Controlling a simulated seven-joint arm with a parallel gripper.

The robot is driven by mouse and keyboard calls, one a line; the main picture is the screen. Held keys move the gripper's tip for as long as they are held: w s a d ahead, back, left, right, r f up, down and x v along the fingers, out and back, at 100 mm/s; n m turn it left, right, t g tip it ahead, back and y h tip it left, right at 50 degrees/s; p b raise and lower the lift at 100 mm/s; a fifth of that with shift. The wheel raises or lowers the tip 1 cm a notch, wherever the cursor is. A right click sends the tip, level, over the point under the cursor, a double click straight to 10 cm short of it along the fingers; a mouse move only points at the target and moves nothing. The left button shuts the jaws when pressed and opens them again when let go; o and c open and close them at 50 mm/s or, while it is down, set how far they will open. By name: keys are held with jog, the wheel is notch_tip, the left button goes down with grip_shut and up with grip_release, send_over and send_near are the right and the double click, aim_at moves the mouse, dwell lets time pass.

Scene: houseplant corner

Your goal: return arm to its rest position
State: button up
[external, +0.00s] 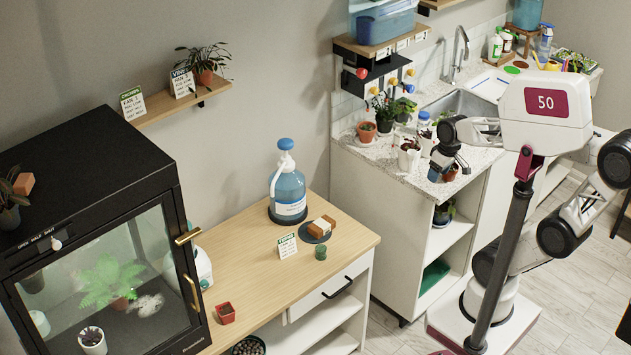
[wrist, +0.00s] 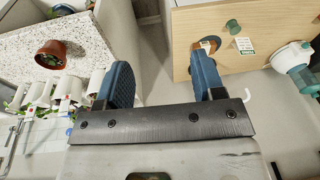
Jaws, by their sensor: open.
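My gripper (external: 441,168) is at the front edge of the stone counter (external: 395,174) in the external view, with its fingers pointing down. In the wrist view my gripper (wrist: 163,76) shows two blue fingers set wide apart, with nothing between them. Below the gap between the fingers is the pale floor (wrist: 155,60) between the counter and the wooden table. The exact height of my gripper over the counter is hard to judge.
Several potted plants and white cups stand on the counter near my gripper, with a terracotta pot (wrist: 50,54) close by. A wooden table (external: 345,245) holds a blue bottle (external: 288,190) and a brown block (external: 321,227). A glass cabinet (external: 110,270) stands at left.

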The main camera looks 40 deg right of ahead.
jog(key=shift+s+a+r+m+t+h, duration=0.1)
jog(key=shift+s+r+m+t+h, duration=0.2)
jog(key=shift+s, duration=0.25)
jog(key=shift+s+a+r+m+t+h, duration=0.1)
jog(key=shift+s+r+m+h, duration=0.15)
jog(key=shift+s+h, duration=0.2)
